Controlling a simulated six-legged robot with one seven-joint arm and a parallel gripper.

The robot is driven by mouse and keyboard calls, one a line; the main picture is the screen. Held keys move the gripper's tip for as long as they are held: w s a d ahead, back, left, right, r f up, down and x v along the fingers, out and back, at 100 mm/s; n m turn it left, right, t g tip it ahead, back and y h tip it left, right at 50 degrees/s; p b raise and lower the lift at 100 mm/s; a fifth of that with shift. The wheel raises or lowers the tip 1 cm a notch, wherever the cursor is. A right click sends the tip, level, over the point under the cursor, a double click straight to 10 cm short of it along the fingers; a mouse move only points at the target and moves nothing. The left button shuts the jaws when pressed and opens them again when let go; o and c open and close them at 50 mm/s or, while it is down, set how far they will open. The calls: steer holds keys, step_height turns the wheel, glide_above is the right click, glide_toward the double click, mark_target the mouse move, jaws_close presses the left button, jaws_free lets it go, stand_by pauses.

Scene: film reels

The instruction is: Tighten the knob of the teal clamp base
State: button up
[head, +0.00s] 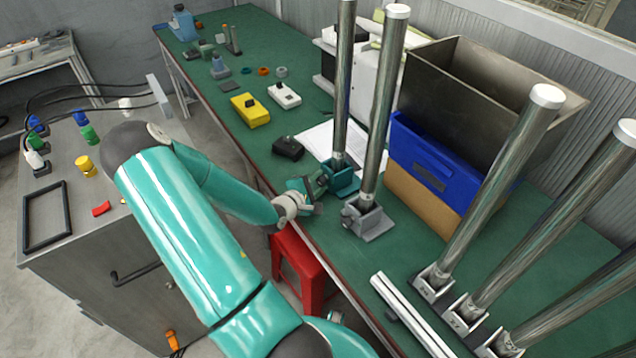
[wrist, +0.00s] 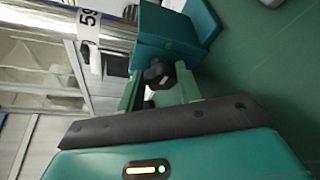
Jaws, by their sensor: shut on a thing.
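The teal clamp base (head: 343,181) stands on the green workbench and holds an upright metal post (head: 343,90). In the wrist view the teal base (wrist: 172,42) fills the top middle, with its dark knob (wrist: 158,73) facing me. My gripper (head: 318,185) is at the near left side of the base. In the wrist view my gripper (wrist: 159,82) has its two green fingers on either side of the knob, shut on it. The knob is hidden by my gripper in the head view.
A grey clamp base (head: 368,222) with its own post stands close on the right. A black box (head: 288,148) and white paper (head: 318,140) lie behind. A blue bin (head: 430,165) is at right. A red stool (head: 299,272) stands below the bench edge.

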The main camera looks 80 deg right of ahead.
steer(key=o, duration=1)
steer(key=shift+a, duration=0.1)
steer(key=v, duration=1.3)
steer(key=shift+w+a, duration=0.2)
steer(key=shift+a, duration=0.1)
